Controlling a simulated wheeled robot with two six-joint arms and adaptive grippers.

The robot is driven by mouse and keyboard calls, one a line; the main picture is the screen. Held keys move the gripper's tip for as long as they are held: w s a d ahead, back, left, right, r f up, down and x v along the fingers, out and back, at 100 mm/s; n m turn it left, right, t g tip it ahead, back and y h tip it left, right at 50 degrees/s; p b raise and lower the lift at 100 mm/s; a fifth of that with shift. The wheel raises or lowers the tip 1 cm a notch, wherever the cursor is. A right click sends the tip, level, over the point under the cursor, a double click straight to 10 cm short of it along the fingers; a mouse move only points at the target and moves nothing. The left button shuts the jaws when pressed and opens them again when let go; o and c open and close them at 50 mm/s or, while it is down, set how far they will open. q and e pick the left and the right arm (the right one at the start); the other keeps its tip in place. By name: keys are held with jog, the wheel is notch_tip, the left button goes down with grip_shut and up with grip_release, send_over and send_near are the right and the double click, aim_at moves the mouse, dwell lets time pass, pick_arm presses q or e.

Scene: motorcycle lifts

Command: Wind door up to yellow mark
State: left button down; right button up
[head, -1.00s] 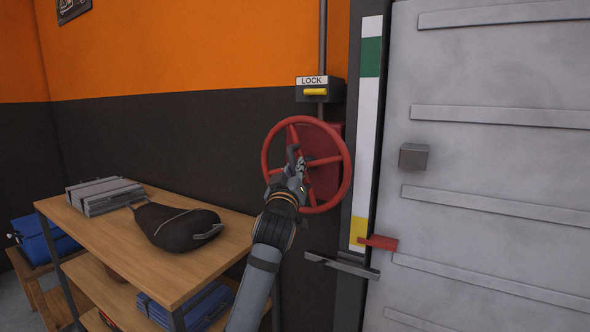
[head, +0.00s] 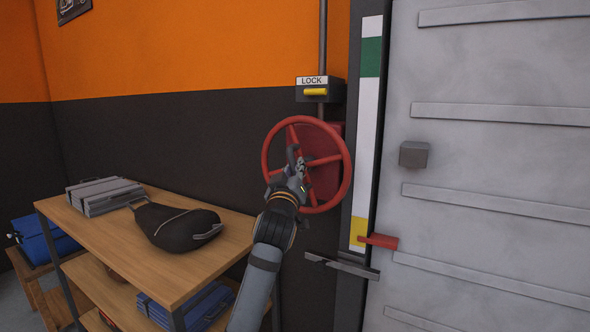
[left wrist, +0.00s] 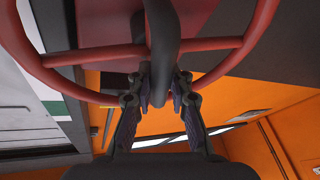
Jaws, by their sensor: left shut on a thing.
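The red handwheel (head: 265,158) is mounted on the wall left of the door. My left gripper (head: 295,167) is in front of the wheel, shut on its dark crank handle (left wrist: 164,35). The fingers close around that handle in the left wrist view, and the gripper hides part of the hub and spokes. The grey ribbed door (head: 480,150) carries a red pointer (head: 380,241). The pointer's tip is at the lower part of the yellow mark (head: 357,232) on the white strip. My right gripper is not in view.
A LOCK box (head: 318,96) with a yellow handle sits above the wheel. A dark bar (head: 342,265) sticks out below the strip. A wooden shelf (head: 110,245) at the left holds a black bag (head: 172,226) and a grey case (head: 104,195).

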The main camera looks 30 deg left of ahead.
pick_arm(q)
jog(key=shift+f, duration=0.3)
dwell(0.5)
jog(key=c, duration=1.6)
grip_release()
jog(key=shift+c, duration=0.2)
jog(key=o, duration=0.4)
jog(key=shift+r, duration=0.2)
jog(key=v, duration=1.2)
jog(key=shift+a, duration=0.1)
jog(key=shift+c, duration=0.5)
